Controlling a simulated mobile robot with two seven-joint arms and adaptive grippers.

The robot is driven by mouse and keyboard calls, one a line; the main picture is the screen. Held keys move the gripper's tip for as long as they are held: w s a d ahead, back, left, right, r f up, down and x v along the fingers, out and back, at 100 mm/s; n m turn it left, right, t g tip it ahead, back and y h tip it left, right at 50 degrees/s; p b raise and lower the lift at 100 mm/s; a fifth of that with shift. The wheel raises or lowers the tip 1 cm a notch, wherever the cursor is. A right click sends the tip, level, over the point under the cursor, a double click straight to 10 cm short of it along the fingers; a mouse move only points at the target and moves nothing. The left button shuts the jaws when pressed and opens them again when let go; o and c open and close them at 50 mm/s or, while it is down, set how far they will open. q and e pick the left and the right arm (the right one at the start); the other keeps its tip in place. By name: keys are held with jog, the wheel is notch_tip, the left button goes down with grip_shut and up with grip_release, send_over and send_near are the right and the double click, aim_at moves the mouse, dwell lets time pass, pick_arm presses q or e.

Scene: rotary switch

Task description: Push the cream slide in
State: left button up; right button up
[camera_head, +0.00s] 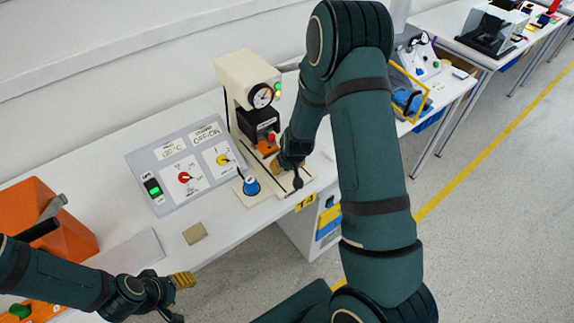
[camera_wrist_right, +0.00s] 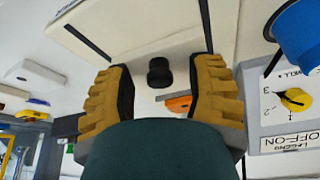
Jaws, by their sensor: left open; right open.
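The cream slide (camera_wrist_right: 150,25) fills the top middle of the right wrist view, between two dark edge lines. A black knob (camera_wrist_right: 158,72) shows at its near end; the knob also shows in the head view (camera_head: 297,182) at the front of the cream machine (camera_head: 234,75). My right gripper (camera_wrist_right: 163,66) is open, one yellow finger on each side of the knob, with gaps on both sides. In the head view my right arm hides part of the slide. My left gripper (camera_head: 178,296) is open and empty at the table's front edge.
A blue knob (camera_head: 251,186) stands left of the slide, beside a grey panel (camera_head: 150,165) with red and yellow rotary knobs and a green switch. A tan block (camera_head: 195,233) lies in front. An orange box (camera_head: 40,220) is at far left.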

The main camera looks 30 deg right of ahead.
aim_at(274, 154)
grip_shut()
jog(key=w, duration=0.3)
jog(key=shift+w+a, duration=0.15)
jog(key=shift+w, duration=0.2)
jog(key=shift+w+r, duration=0.1)
jog(key=shift+w, duration=0.1)
jog(key=shift+c, duration=1.3)
grip_release()
jog(key=shift+w, duration=0.1)
jog(key=shift+o, duration=1.3)
jog(key=shift+w, duration=0.1)
